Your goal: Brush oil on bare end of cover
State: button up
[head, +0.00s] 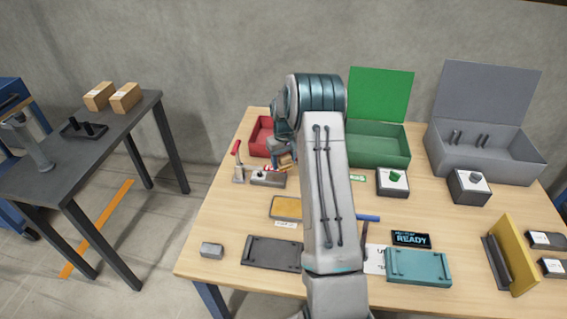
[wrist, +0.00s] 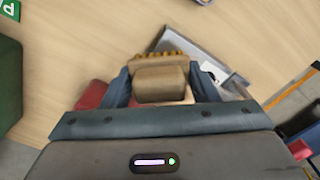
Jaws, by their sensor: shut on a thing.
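My gripper (wrist: 160,90) is shut on a wooden brush (wrist: 160,82) with tan bristles along its far edge. In the head view the brush (head: 286,160) shows only in part, since my arm hides most of the gripper. A grey metal piece (wrist: 205,48), perhaps the cover or its holder, lies below and beyond the brush in the wrist view. I cannot tell whether the bristles touch it. In the head view a grey block (head: 268,178) sits beside a red-handled clamp (head: 237,162), just below the gripper. Which end of the cover is bare cannot be made out.
A red bin (head: 260,136) and an open green box (head: 376,148) stand behind. A tray with an orange-yellow surface (head: 287,207) and a dark plate (head: 272,252) lie in front. A teal plate (head: 418,266) and yellow upright panel (head: 516,250) are right.

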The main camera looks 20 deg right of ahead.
aim_at(284, 155)
jog(key=shift+r, duration=0.7)
jog(key=shift+r+p, duration=0.95)
jog(key=shift+r, duration=0.5)
